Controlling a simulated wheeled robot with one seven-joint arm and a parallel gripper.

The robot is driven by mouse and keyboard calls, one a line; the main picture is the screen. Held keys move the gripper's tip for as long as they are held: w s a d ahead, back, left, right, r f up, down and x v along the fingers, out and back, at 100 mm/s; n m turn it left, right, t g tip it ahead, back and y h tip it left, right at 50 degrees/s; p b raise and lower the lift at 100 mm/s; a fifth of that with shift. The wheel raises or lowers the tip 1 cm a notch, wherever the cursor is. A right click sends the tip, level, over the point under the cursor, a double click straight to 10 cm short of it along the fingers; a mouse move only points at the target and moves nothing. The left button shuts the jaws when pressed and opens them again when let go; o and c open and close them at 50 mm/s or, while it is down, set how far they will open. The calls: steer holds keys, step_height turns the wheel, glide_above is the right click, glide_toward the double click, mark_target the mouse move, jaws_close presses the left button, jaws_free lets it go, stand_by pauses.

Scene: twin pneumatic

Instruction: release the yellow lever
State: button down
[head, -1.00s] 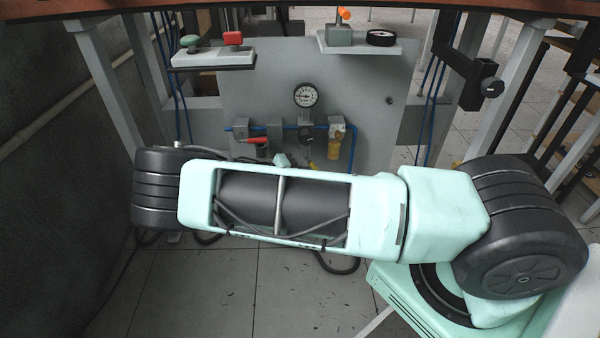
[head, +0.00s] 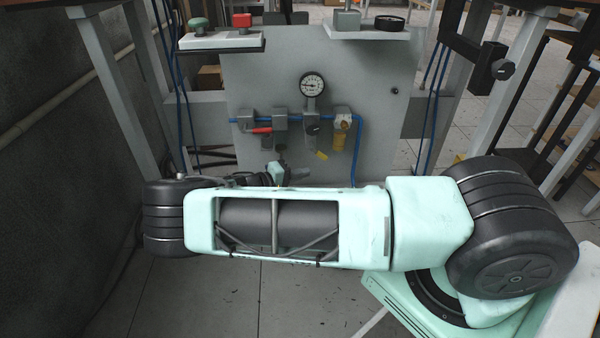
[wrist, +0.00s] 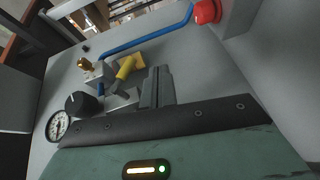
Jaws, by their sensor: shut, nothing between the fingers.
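The yellow lever (head: 321,155) shows in the head view as a small yellow tip low on the grey panel, below a black knob. In the wrist view the yellow lever (wrist: 125,67) is a yellow grip on a dark stem, beside a brass fitting. My gripper (wrist: 157,88) is shut and empty, with its dark fingers just right of the lever and apparently apart from it. In the head view my gripper (head: 280,160) is small and partly hidden behind my arm, left of and slightly below the lever.
A pressure gauge (head: 312,85), a red handle (head: 262,130), a yellow bowl (head: 339,142) and a blue pipe (head: 358,145) are on the panel (head: 380,125). Shelves with red and green buttons stand above. Table legs flank the panel.

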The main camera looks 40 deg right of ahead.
steer(key=w+a+r+p, duration=0.1)
steer(key=a+r+p, duration=0.1)
steer(key=a, duration=0.7)
steer(key=shift+a+r, duration=0.15)
steer(key=shift+r, duration=0.05)
